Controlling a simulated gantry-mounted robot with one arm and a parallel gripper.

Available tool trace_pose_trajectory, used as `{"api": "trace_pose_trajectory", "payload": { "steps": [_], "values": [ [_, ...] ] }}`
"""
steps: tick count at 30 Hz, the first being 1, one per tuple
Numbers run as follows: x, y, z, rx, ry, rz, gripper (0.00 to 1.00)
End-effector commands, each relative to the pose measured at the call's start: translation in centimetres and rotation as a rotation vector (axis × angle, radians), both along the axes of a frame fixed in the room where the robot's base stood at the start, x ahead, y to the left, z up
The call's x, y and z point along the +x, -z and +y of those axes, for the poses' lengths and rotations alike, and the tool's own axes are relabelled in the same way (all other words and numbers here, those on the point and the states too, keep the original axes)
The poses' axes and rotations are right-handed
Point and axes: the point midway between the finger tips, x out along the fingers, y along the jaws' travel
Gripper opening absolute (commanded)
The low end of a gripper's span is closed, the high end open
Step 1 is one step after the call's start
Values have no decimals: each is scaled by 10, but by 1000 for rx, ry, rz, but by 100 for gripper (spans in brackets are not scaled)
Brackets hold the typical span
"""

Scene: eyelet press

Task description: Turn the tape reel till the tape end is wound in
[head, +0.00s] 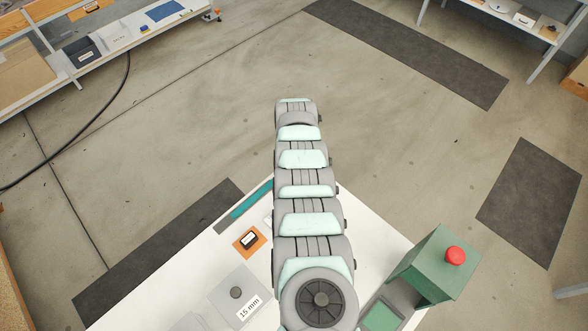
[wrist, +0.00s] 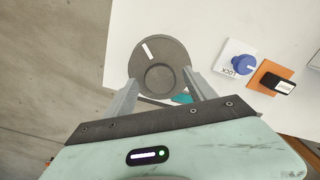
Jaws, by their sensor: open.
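The tape reel (wrist: 150,62) is a dark grey disc with a raised round hub and a white mark near its upper left rim. It lies by the edge of the white table in the wrist view. My gripper (wrist: 160,77) is open, one finger at the reel's left side and one at its right; I cannot tell if they touch it. A small teal piece, perhaps the tape (wrist: 182,98), shows between the reel and the right finger. In the head view a teal strip (head: 252,198) lies along the table edge; my arm hides the reel and gripper there.
A blue knob (wrist: 243,64) on a white LOCK plate and an orange plate (wrist: 263,75) with a black switch sit right of the reel. A "15 mm" plate (head: 222,290) with a small knob and a green press (head: 437,262) with a red button (head: 455,255) flank my arm.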

Motion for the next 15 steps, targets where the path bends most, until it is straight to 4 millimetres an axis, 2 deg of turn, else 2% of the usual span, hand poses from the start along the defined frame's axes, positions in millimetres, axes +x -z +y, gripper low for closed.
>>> {"api": "trace_pose_trajectory", "payload": {
  "steps": [2,15],
  "values": [
    [0,0,0,0,0,0,62],
    [0,0,0,0,0,0,26]
  ]
}}
